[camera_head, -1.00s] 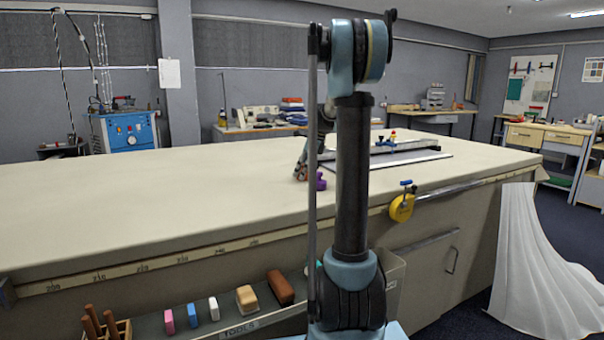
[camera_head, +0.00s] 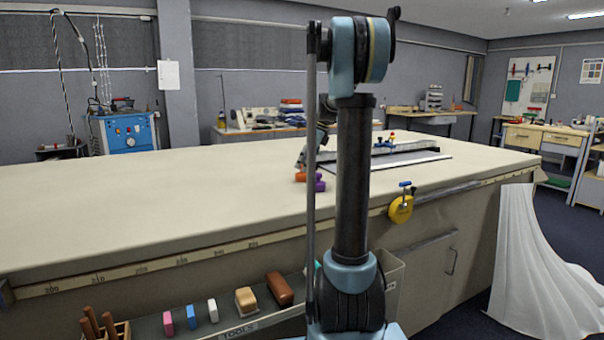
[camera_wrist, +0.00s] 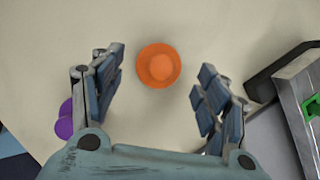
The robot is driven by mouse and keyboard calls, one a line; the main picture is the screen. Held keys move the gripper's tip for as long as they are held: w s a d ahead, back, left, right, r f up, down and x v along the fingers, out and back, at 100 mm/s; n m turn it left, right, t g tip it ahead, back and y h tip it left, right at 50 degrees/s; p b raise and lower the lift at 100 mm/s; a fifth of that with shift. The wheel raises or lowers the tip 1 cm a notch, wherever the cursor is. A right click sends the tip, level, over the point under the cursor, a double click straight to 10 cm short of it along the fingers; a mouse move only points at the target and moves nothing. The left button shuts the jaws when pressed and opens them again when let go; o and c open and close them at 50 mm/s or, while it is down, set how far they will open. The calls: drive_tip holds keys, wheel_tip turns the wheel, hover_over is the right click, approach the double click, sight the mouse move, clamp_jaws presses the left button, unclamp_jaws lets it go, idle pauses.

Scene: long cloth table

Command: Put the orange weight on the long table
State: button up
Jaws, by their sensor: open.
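The orange weight (camera_wrist: 158,66) stands on the long table (camera_wrist: 60,25), seen from above in the wrist view between and just beyond my open fingers. My gripper (camera_wrist: 160,85) is open, with a finger on each side and neither touching the weight. In the head view the orange weight (camera_head: 300,177) shows on the long table (camera_head: 150,205), left of my arm. My gripper (camera_head: 302,160) is just above it there, partly hidden behind my arm.
A purple weight (camera_head: 320,184) stands close to the orange one; it also shows at the left in the wrist view (camera_wrist: 65,122). A metal rail-like tool (camera_head: 400,158) lies on the right of the table. The table's left side is clear.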

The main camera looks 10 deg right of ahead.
drive_tip(key=v, duration=0.7)
drive_tip(key=shift+r, duration=0.3)
